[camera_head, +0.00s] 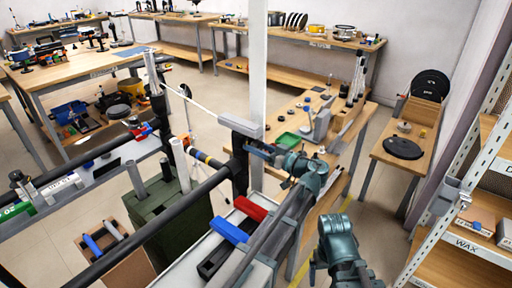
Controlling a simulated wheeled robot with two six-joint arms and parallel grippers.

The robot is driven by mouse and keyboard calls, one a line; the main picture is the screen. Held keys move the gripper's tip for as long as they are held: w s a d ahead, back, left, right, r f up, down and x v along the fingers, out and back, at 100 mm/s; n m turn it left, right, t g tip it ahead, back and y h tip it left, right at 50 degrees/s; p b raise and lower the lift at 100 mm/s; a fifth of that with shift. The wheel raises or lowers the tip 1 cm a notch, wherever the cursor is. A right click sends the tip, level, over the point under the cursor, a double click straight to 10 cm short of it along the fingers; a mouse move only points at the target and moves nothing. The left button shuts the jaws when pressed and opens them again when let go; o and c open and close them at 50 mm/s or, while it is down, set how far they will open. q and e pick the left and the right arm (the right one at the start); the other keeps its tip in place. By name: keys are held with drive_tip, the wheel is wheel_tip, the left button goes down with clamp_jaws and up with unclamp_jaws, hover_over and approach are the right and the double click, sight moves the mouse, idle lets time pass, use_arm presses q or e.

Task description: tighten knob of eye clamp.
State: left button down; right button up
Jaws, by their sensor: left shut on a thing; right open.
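A dark clamp (239,170) stands on the pole in the middle of the head view, where a long black bar meets it. My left gripper (252,149) reaches in from the right at the clamp's upper part and is shut there, apparently on its small knob. The jaws hide the knob and I cannot make out its shape. My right gripper (334,222) is open and empty at the lower right, apart from the clamp, in free air.
A tall white post (258,65) rises behind the clamp. A shelf rack (440,190) stands at right.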

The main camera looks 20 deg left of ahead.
use_arm(q)
drive_tip(key=shift+m, duration=1.3)
drive_tip(key=shift+c, duration=1.5)
unclamp_jaws()
